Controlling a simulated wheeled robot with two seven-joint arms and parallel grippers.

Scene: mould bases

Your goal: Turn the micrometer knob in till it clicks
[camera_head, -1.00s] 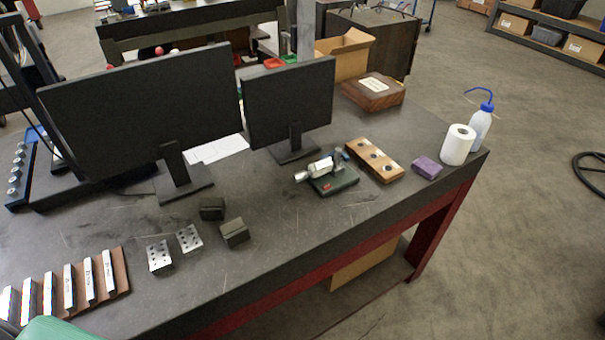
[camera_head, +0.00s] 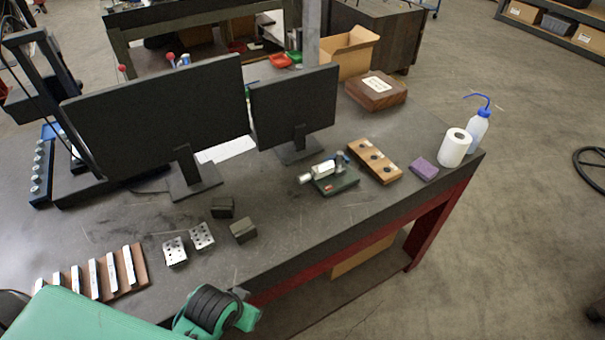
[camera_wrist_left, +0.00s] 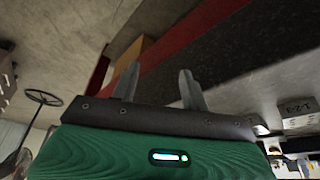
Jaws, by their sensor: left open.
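I cannot make out the micrometer in the left wrist view. My left arm comes in green from the lower left in the head view, its black-banded wrist in front of the bench's front edge, well short of the micrometer. In the left wrist view my left gripper (camera_wrist_left: 158,76) is open, with nothing between its fingers. My right gripper is not in view.
A wooden block with round inserts (camera_head: 375,161), a purple block (camera_head: 424,168) and a white roll (camera_head: 454,148) stand right of the micrometer. Two dark blocks (camera_head: 243,230) and two holed metal blocks (camera_head: 174,251) lie nearer. The bench (camera_head: 300,225) is clear before the micrometer.

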